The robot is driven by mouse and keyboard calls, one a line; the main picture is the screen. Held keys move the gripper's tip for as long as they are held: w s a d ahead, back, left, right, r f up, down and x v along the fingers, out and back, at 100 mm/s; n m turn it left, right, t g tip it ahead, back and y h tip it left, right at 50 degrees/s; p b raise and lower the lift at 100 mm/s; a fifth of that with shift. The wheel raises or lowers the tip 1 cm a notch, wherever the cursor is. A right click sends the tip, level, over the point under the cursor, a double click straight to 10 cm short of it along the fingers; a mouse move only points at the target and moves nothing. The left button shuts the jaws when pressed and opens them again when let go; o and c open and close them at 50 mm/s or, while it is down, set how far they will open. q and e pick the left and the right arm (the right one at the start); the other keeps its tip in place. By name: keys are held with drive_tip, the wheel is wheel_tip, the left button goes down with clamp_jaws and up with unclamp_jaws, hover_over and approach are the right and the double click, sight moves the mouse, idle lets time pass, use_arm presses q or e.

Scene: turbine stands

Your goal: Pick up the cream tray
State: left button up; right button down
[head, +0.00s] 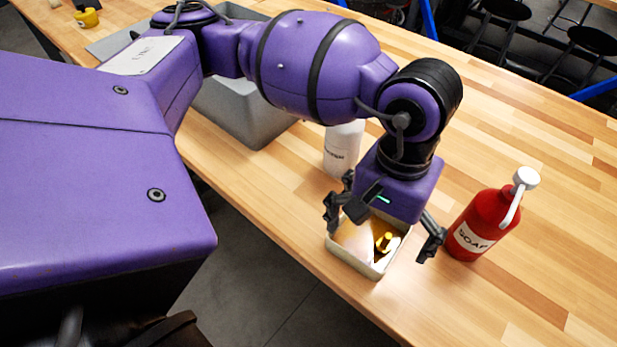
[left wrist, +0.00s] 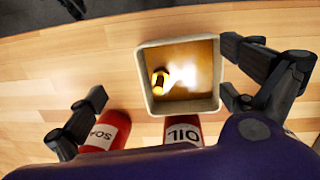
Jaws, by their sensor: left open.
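The cream tray (head: 351,262) is a shallow square box with a brown inside, sitting on the wooden table near its front edge. A small yellow and black part (head: 386,242) lies in it. My left gripper (head: 386,219) is open just above the tray, its fingers spread on either side, one near the left wall and one past the right wall. In the left wrist view the tray (left wrist: 185,106) is between the two fingers of the open gripper (left wrist: 166,72), nearer the right one. The yellow part (left wrist: 159,80) shows inside it. My right gripper is not in view.
A red soap bottle (head: 480,225) stands close to the right finger. A white bottle (head: 343,148) stands behind the gripper. The left wrist view also shows an oil bottle (left wrist: 183,128) beside the tray. A grey bin (head: 245,108) is behind my arm. The table is clear at far right.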

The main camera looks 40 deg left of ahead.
sight(366, 241)
use_arm(q)
drive_tip(key=shift+m+t+y, duration=0.3)
drive_tip(key=shift+t+y, duration=0.2)
drive_tip(key=f, duration=0.2)
drive_tip(key=w+a+f, duration=0.1)
drive_tip(key=f, duration=0.1)
drive_tip(key=w+a+f+p, duration=0.1)
drive_tip(key=f, duration=0.1)
drive_tip(key=shift+w+a, duration=0.15)
drive_tip(key=shift+f, duration=0.45)
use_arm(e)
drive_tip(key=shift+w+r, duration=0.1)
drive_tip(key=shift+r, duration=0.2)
use_arm(q)
drive_tip(key=shift+w+r, duration=0.1)
drive_tip(key=c, duration=1.4)
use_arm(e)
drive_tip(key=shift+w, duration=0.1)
use_arm(q)
drive_tip(key=shift+r, duration=0.1)
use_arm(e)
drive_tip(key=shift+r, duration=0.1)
